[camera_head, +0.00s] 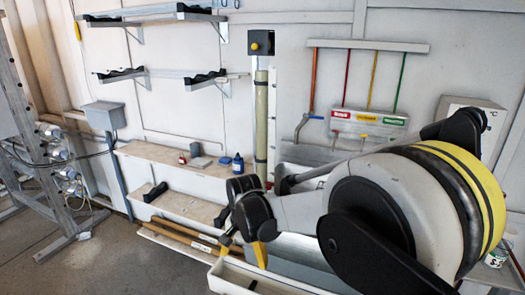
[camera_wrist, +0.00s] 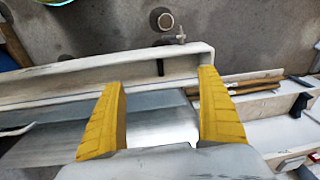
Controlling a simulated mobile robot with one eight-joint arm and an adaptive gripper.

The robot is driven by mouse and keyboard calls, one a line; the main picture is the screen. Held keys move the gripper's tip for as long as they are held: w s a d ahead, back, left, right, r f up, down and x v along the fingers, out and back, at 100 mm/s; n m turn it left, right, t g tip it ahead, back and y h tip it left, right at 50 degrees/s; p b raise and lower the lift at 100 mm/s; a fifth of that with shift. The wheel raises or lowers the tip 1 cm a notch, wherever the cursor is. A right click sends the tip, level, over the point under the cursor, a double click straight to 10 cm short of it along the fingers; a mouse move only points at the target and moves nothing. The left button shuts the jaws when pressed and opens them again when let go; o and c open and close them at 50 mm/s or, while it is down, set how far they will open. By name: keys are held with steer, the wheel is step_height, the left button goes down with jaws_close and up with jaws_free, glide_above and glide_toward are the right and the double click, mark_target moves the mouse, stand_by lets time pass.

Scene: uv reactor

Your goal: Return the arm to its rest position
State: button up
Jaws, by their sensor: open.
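My arm fills the right half of the head view, bent, with its black and yellow joint closest to the camera. My gripper (camera_head: 243,246) hangs at its end with yellow fingers, in front of the lower shelf and above a white trough. In the wrist view my gripper (camera_wrist: 162,108) shows two yellow fingers spread apart with nothing between them. Below the fingers are a grey metal surface (camera_wrist: 162,127) and the long white trough (camera_wrist: 60,80). My gripper appears clear of both, but the exact gap cannot be told.
A lower shelf (camera_head: 185,205) is near my gripper. Coloured-handled tools hang from a wall rack (camera_head: 368,45). A metal frame (camera_head: 40,130) stands left. The floor (camera_head: 110,262) at front left is clear.

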steer(key=s+d+r+n+t, duration=0.1)
steer(key=s+d+r+t, duration=0.1)
steer(key=s+d+r, duration=0.45)
steer(key=s+d+r+n+t, duration=0.1)
steer(key=s+d+r, duration=0.2)
steer(key=d+r, duration=0.5)
steer(key=s+d+f+n+t, duration=0.1)
steer(key=s+d+t, duration=0.2)
steer(key=s+d, duration=0.7)
steer(key=shift+s+d+f+n+h, duration=0.2)
steer(key=shift+s+d+n+h, duration=0.15)
steer(key=shift+s, duration=0.8)
